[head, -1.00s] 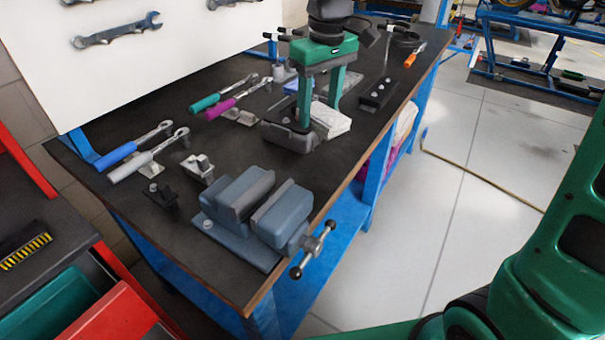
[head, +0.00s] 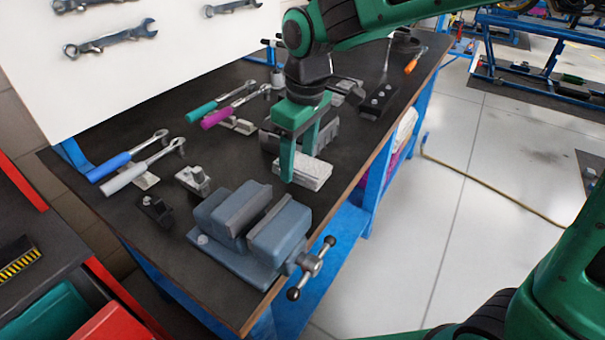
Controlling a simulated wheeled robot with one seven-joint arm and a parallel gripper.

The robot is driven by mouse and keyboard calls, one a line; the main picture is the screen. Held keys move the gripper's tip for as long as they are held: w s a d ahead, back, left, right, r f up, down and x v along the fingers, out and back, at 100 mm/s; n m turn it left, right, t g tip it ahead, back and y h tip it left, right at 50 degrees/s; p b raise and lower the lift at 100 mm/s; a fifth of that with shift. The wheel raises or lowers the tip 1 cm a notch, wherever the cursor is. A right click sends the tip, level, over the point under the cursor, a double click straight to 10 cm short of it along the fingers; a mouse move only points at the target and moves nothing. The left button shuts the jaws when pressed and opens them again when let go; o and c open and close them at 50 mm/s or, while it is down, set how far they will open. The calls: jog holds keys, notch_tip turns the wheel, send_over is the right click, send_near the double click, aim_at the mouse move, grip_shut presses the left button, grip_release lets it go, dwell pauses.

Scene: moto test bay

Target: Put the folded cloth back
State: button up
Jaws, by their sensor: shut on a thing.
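The folded cloth (head: 314,171) is a pale, flat, grey-white bundle near the right front edge of the workbench (head: 225,162). My gripper (head: 299,160), with green fingers, points down and is shut on the cloth. One finger stands in front of the cloth's left end; the other is behind it, partly hidden. I cannot tell whether the cloth touches the bench top or hangs just above it.
A dark grey block (head: 325,133) stands right behind my gripper. The blue-grey vise (head: 250,235) is in front, its handle past the bench edge. Ratchets (head: 135,160) lie at left, and a black holder (head: 379,101) is at back right.

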aim_at(298, 175)
jog(key=shift+f, duration=2.15)
jog(key=shift+f, duration=0.1)
jog(key=o, duration=1.2)
jog(key=r, duration=0.8)
jog(key=s+d+r, duration=0.1)
jog(key=r, duration=0.3)
jog(key=shift+r, duration=0.1)
